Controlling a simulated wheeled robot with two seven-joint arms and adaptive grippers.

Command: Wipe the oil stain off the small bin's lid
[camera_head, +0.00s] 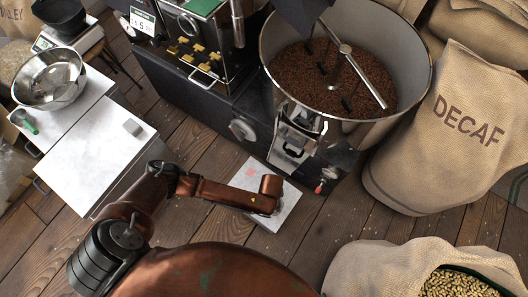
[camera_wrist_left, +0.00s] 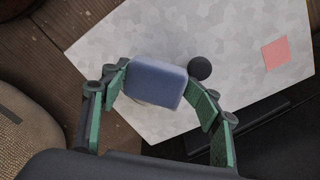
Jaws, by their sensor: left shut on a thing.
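The small bin's lid (camera_head: 286,212) is a pale grey, mottled square, low beside the roaster. It fills much of the left wrist view (camera_wrist_left: 170,40), with a black round knob (camera_wrist_left: 200,68) and a flat pink square (camera_wrist_left: 275,53). My left gripper (camera_wrist_left: 160,95) is shut on a blue sponge (camera_wrist_left: 155,80) with a pale underside. The sponge is over the lid, beside the knob; I cannot tell whether it touches. In the head view my left arm hides the gripper, the sponge and part of the lid. I cannot make out an oil stain. My right gripper is not in view.
The roaster's round cooling pan (camera_head: 345,75), full of beans, and its front chute (camera_head: 295,135) stand just behind the lid. The DECAF sack (camera_head: 440,135) and an open bean sack (camera_head: 380,268) are right.

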